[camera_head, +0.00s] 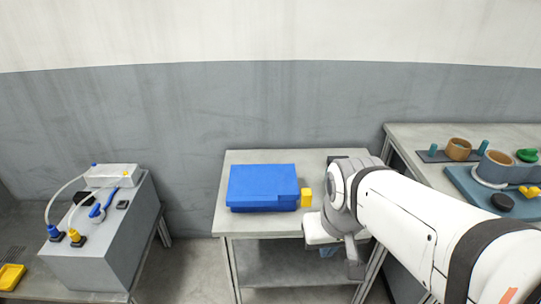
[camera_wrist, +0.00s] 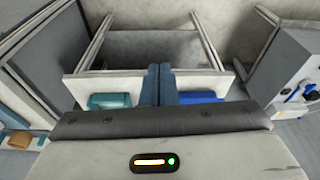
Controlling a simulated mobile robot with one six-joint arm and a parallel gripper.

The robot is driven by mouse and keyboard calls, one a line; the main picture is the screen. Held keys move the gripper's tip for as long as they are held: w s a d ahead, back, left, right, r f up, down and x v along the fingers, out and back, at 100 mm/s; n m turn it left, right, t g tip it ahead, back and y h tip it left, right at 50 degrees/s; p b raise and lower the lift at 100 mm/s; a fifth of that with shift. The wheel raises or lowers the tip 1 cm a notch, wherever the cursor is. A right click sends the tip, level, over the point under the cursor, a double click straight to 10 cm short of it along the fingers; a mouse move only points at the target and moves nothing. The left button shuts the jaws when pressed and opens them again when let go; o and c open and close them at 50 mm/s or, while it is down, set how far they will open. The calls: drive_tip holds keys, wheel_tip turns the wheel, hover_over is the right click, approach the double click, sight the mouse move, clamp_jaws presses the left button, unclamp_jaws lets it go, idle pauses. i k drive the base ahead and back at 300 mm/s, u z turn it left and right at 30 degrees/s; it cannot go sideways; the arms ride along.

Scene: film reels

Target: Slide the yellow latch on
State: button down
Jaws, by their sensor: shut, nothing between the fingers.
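A blue case (camera_head: 262,185) lies on a small grey table, and part of it also shows in the wrist view (camera_wrist: 200,97). The yellow latch (camera_head: 306,198) is a small upright block at the case's right end in the head view. I cannot make out the latch in the wrist view. My gripper (camera_wrist: 160,84) is shut and empty, its two blue-grey fingers together. In the wrist view the fingers overlap the table edge, between the blue case and a teal object (camera_wrist: 109,101). In the head view my wrist is right of the latch, with a small gap visible.
The small table (camera_head: 228,215) has bare top around the case, partly hidden by my arm. A grey machine (camera_head: 110,225) with hoses stands on a bench at left. At right, a bench (camera_head: 430,135) holds a blue tray (camera_head: 465,183), cups and small parts.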

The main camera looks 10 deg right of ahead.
sight(307, 195)
drive_tip(key=z, duration=1.1)
drive_tip(key=k, duration=1.1)
drive_tip(key=u, duration=1.35)
drive_tip(key=i, duration=1)
drive_tip(key=u, duration=0.05)
